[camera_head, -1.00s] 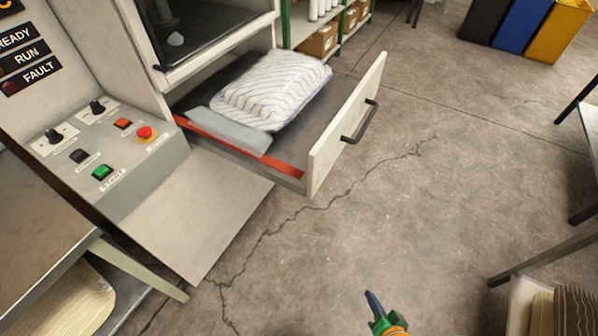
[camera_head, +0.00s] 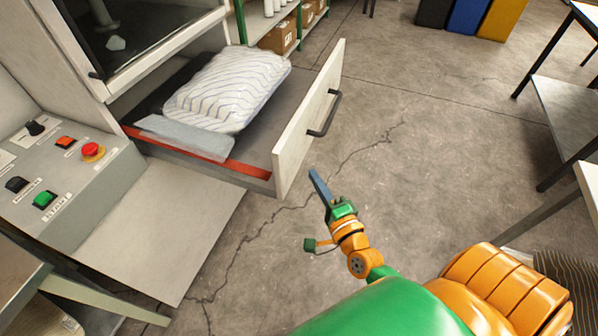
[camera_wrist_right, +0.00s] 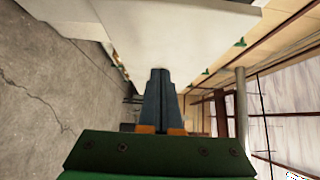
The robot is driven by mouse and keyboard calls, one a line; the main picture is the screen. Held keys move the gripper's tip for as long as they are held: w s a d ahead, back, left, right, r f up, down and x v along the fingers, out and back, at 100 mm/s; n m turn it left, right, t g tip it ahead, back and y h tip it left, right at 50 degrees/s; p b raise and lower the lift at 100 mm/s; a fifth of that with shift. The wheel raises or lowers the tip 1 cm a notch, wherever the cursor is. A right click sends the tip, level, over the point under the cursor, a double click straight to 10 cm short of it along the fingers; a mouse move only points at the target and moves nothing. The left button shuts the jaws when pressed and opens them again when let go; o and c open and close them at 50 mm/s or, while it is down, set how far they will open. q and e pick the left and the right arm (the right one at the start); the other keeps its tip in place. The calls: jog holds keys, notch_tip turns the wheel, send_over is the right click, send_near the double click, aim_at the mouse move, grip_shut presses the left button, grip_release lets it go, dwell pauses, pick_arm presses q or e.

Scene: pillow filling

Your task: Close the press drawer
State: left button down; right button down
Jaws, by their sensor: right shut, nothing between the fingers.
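The press drawer (camera_head: 300,135) stands pulled out of the press, with a pale front panel and a dark bar handle (camera_head: 325,114). A white striped pillow (camera_head: 225,90) lies in it, with a flat grey piece (camera_head: 188,138) beside it at the red front strip. My right gripper (camera_head: 316,178) is shut and empty, just in front of and below the drawer front's near end. I cannot tell from the head view if it touches the panel. In the right wrist view the closed fingers (camera_wrist_right: 160,80) point toward a pale panel (camera_wrist_right: 175,40). My left gripper is not in view.
The control panel (camera_head: 60,170) with coloured buttons stands at the left. Shelves with boxes (camera_head: 278,36) are behind the drawer, and tables (camera_head: 565,105) stand at the right. The cracked concrete floor (camera_head: 420,150) is open in front of the drawer.

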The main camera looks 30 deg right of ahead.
aim_at(292, 164)
jog(key=shift+w+a+p, duration=0.3)
jog(key=shift+w+a, duration=1.05)
jog(key=shift+w, duration=0.3)
